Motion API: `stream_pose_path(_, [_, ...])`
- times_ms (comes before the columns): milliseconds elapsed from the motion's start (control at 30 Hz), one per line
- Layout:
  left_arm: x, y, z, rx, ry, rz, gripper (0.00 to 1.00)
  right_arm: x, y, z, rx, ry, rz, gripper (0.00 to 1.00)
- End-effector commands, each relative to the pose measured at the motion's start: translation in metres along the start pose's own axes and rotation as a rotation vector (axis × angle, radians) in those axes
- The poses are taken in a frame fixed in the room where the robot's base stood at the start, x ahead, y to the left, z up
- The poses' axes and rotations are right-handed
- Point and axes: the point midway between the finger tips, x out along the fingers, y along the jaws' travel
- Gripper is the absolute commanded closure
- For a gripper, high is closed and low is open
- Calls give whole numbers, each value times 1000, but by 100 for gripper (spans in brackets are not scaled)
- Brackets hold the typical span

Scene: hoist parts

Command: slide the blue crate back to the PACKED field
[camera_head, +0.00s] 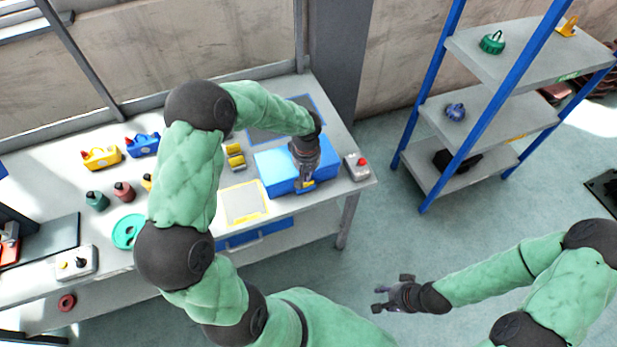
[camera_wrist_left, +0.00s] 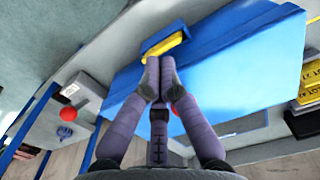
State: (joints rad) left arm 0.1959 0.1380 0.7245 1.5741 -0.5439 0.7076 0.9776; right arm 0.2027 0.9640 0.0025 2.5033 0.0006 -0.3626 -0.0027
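The blue crate (camera_head: 270,166) sits on the workbench near its right end, with a blue and yellow piece on its front side. That piece also shows in the left wrist view (camera_wrist_left: 165,45), beside the crate's broad blue face (camera_wrist_left: 235,75). A blue-outlined field (camera_head: 262,121) lies behind the crate; I cannot read whether it is marked PACKED. My left gripper (camera_head: 304,184) points down at the crate's front side. Its fingertips are together in the left wrist view (camera_wrist_left: 159,80); contact with the crate is unclear. My right gripper (camera_head: 380,298) is open and empty, away from the bench.
A grey box with a red button (camera_head: 356,166) stands close right of the crate. A yellow-outlined field (camera_head: 243,203) lies left of the crate, with yellow and grey blocks (camera_head: 235,157) behind it. A blue-posted shelf (camera_head: 490,110) stands at the right.

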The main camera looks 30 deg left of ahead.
Motion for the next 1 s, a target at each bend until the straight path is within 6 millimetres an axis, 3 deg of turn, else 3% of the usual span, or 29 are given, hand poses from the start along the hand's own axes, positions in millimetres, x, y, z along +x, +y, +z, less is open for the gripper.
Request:
stream_pose_path(200, [0, 0, -14, 2, -1, -1, 100, 0, 0, 0, 0, 0, 0, 60])
stream_pose_path(633, [0, 0, -19, 2, -1, -1, 100, 1, 0, 0, 0, 0, 0, 60])
stream_pose_path(1000, [2, 0, -89, -1, 1, -1, 100, 7, 2, 0, 0, 0, 0, 60])
